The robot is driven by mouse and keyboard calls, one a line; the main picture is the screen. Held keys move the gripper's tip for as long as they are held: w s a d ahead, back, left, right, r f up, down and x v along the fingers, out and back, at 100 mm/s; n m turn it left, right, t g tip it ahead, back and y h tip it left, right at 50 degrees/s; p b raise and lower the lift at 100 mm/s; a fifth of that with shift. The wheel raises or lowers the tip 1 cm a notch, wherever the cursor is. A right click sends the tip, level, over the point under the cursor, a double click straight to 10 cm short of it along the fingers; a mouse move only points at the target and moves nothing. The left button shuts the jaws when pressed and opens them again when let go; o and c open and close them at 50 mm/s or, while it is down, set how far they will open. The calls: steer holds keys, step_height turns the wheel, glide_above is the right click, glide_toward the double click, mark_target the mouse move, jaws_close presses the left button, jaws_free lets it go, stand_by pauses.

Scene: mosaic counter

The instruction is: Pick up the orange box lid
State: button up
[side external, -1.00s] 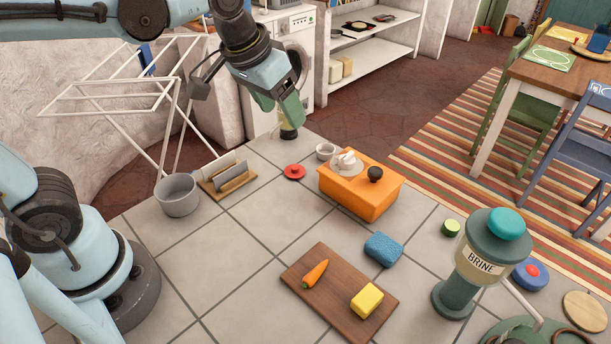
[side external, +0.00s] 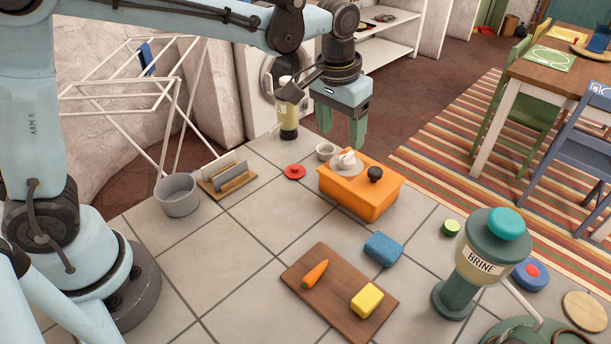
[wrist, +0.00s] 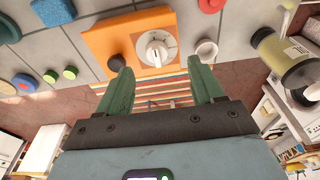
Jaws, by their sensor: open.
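The orange box (side external: 355,201) stands on the tiled counter, its orange lid (side external: 391,183) on top with a black knob (side external: 375,173). A white dial-like piece on a grey disc (side external: 347,163) sits on the top beside the knob. The wrist view shows the box top (wrist: 98,44), dial (wrist: 156,49) and black knob (wrist: 116,62) ahead of the fingers. My gripper (side external: 343,123) is open and empty, pointing down above and behind the box. The box also lies beyond its green fingertips (wrist: 163,72) in the wrist view. Nothing touches the lid except what sits on it.
A blue sponge (side external: 383,249), a cutting board (side external: 330,310) and a brine dispenser (side external: 480,262) are nearer the camera.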

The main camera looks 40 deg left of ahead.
mark_target(348, 154)
steer(key=shift+w+f, duration=0.15)
steer(key=shift+f, duration=0.6)
steer(key=f, duration=0.1)
steer(key=w+f, duration=0.1)
steer(key=f, duration=0.2)
steer(key=shift+w+d, duration=0.25)
steer(key=shift+d, duration=0.1)
steer(key=shift+w+f, duration=0.1)
steer(key=shift+f, duration=0.5)
steer(key=c, duration=1.2)
steer(key=shift+c, duration=0.2)
steer(key=shift+r, duration=0.1)
